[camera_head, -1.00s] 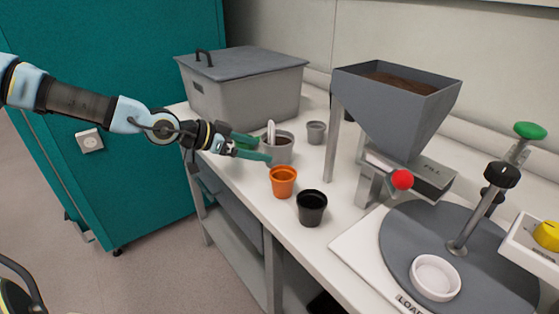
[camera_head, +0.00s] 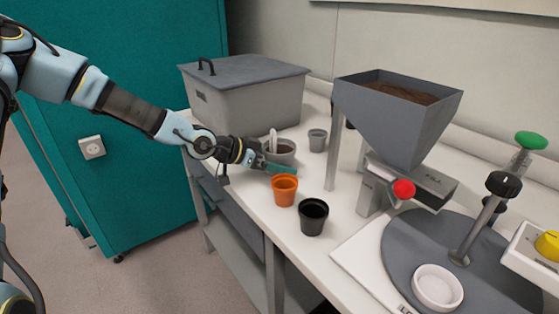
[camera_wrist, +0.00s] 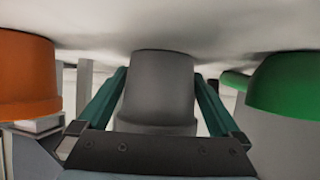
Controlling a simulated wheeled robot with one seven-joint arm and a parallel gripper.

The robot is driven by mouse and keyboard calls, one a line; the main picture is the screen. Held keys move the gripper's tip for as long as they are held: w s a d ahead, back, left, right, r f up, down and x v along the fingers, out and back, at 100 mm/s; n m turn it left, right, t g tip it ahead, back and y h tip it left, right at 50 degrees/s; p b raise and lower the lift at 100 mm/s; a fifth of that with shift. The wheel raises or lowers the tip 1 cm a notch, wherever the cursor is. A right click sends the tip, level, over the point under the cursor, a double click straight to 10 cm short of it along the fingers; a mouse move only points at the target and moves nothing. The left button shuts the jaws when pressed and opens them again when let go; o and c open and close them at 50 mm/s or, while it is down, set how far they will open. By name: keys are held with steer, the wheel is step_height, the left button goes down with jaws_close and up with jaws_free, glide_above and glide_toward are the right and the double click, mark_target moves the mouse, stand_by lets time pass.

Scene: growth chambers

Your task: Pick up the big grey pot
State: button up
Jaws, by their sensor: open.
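The big grey pot (camera_head: 287,157) stands on the white bench with dark content and a pale upright object in it. In the wrist view, which looks upside down, the grey pot (camera_wrist: 158,90) sits between the two teal fingers. My gripper (camera_head: 272,163) is open, level with the pot, one finger on each side. The near finger crosses the front of the pot in the head view; the far finger is mostly hidden. Whether either finger touches the pot I cannot tell.
An orange pot (camera_head: 285,190) and a black pot (camera_head: 313,217) stand close in front. A small grey pot (camera_head: 317,140) is behind, near the hopper (camera_head: 400,115). A lidded grey bin (camera_head: 245,95) stands behind my gripper. A green object (camera_wrist: 285,85) shows beside the right finger.

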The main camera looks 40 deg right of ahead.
steer(key=c, duration=1.3)
steer(key=shift+o, duration=0.2)
